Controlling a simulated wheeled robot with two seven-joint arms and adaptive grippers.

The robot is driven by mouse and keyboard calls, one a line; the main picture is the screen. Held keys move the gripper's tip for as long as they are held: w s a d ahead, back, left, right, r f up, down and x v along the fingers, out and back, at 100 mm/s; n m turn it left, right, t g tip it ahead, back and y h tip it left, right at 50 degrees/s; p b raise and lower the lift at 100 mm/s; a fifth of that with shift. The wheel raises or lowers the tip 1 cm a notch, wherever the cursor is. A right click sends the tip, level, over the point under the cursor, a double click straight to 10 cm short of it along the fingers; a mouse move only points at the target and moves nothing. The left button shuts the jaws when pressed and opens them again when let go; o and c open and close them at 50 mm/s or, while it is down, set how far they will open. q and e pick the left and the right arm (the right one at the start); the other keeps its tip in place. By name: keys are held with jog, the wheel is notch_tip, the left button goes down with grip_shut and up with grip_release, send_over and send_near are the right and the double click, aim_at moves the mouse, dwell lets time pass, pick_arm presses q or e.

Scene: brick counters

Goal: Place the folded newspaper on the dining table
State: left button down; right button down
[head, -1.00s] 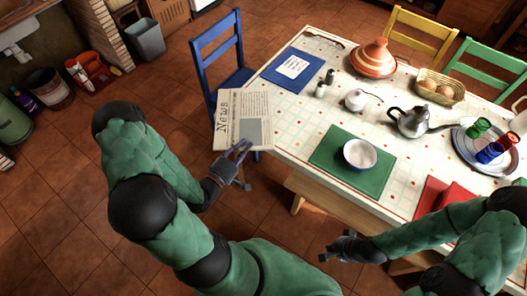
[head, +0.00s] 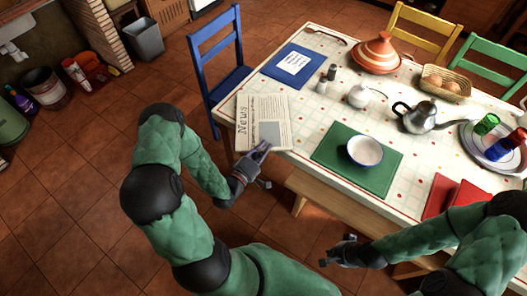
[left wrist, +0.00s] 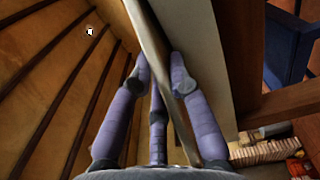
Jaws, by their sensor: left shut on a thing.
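The folded newspaper (head: 264,122), cream with "News" printed on it, is at the left front corner of the dining table (head: 330,118), with part of it over the tabletop. Whether it touches the top I cannot tell. My left gripper (head: 258,150) is shut on its near edge. In the left wrist view, the gripper's purple-grey fingers (left wrist: 160,75) pinch the newspaper, seen edge-on (left wrist: 150,35). My right gripper (head: 338,250) looks open and empty, low in front of the bench.
A blue placemat (head: 283,72) with a white card, salt and pepper shakers (head: 327,78), and a green placemat (head: 335,165) with a white bowl (head: 364,151) are near the newspaper. A blue chair (head: 218,65) stands at the left end, a wooden bench (head: 330,205) in front.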

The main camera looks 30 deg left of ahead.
pick_arm(q)
jog(key=shift+f, duration=0.15)
jog(key=shift+f, duration=0.2)
jog(key=c, duration=1.2)
grip_release()
jog(key=shift+r, duration=0.15)
jog(key=shift+s+a, duration=0.1)
jog(key=shift+s, duration=0.1)
jog(key=s, duration=0.4)
jog(key=s+p, duration=0.1)
jog(key=s, duration=0.2)
jog(key=s+p, duration=0.1)
jog(key=s, duration=0.3)
jog(key=shift+s+a, duration=0.3)
jog(key=shift+a, duration=0.1)
